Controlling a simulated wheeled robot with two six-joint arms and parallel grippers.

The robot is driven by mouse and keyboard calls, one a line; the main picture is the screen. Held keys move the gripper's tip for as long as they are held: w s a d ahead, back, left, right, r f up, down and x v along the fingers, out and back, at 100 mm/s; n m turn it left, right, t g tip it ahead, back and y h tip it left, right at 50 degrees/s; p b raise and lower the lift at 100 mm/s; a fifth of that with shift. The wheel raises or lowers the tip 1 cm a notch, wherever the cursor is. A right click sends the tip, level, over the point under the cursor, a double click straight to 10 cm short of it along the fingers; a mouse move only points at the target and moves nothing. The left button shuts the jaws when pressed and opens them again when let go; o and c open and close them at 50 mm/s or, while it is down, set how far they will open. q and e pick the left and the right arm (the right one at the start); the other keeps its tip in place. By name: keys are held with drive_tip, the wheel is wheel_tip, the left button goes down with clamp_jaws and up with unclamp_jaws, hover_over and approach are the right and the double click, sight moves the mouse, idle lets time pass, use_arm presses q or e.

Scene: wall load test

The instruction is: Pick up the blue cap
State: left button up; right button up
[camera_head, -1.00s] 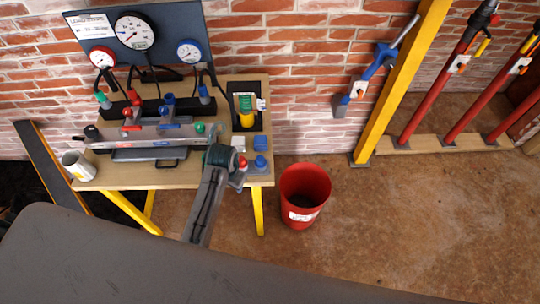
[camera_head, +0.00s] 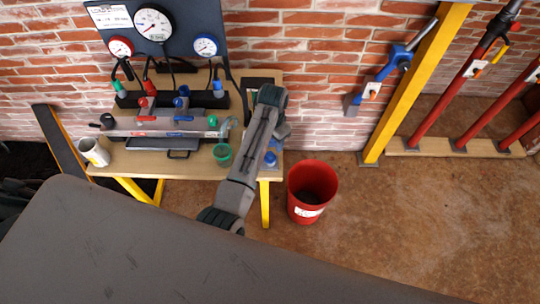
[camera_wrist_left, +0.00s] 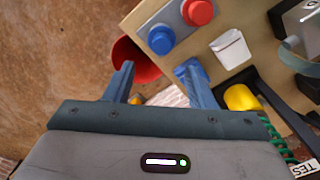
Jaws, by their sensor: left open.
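A round blue cap (camera_wrist_left: 160,40) sits on a grey strip next to a round red cap (camera_wrist_left: 200,11), near the bench edge in the left wrist view. In the head view a blue cap (camera_head: 270,158) shows at the bench's right front corner, beside my arm. My left gripper (camera_wrist_left: 157,72) is open and empty. Its two fingers point toward the bench edge, with the blue cap ahead of them and apart. In the head view my arm hides part of this corner. My right gripper is not in view.
A white block (camera_wrist_left: 230,48) and yellow cylinder (camera_wrist_left: 240,97) are nearby. A red bucket (camera_head: 312,190) stands right of the bench.

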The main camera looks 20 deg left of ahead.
sight(270, 154)
use_arm(q)
drive_tip(key=shift+f, duration=0.65)
drive_tip(key=shift+s+a+f+p, duration=0.1)
drive_tip(key=shift+f+p, duration=0.25)
drive_tip(key=shift+p, duration=0.2)
drive_tip(key=f, duration=0.1)
drive_tip(key=f+p, duration=0.1)
drive_tip(key=f, duration=0.1)
drive_tip(key=shift+s+a+f+p, duration=0.15)
drive_tip(key=shift+s+f+p, duration=0.1)
drive_tip(key=shift+f+p, duration=0.05)
drive_tip(key=shift+f, duration=0.45)
clamp_jaws()
drive_tip(key=shift+w, duration=0.1)
